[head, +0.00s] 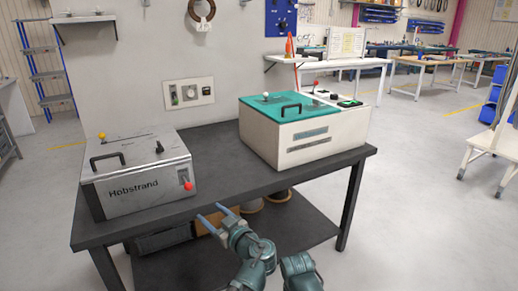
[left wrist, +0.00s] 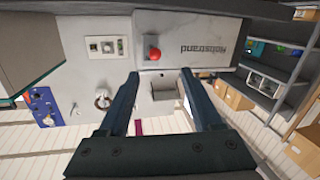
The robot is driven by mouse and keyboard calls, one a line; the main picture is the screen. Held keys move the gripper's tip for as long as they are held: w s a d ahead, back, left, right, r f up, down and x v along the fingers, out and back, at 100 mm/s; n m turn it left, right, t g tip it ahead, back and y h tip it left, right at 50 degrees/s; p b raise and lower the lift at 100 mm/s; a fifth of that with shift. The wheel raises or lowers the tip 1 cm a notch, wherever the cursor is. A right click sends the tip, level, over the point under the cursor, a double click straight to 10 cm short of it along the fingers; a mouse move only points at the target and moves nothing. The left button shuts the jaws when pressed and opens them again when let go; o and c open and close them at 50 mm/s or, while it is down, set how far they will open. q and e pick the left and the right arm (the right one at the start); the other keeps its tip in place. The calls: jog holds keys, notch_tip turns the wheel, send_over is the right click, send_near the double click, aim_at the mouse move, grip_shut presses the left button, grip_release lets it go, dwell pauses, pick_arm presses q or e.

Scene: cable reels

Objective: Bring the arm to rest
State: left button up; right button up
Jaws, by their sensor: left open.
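My left gripper (head: 210,211) is at the front edge of the dark table in the head view. Its two fingers are apart and nothing is between them. In the left wrist view the open fingers (left wrist: 160,76) point toward the grey Hobstrand box (left wrist: 208,28), which shows upside down with its red knob (left wrist: 154,53). The gripper is apart from the box. My right gripper's fingers do not show; a teal arm part of mine is at the bottom of the head view.
The Hobstrand box (head: 140,173) stands at the left of the dark table (head: 228,182). A cream box with a teal lid (head: 303,129) stands at its right. A lower shelf (head: 180,268) holds several items.

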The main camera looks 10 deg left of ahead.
pick_arm(q)
jog(key=s+d+f+m+g+h+p, duration=0.1)
jog(key=s+d+m+g+h+p, duration=1)
jog(key=s+d+m+p, duration=0.3)
jog(key=s+g+p, duration=0.1)
jog(key=s+p, duration=0.2)
jog(key=p, duration=0.1)
jog(key=shift+s+d+m, duration=0.15)
jog(key=shift+s+m, duration=0.2)
jog(key=shift+m, duration=0.05)
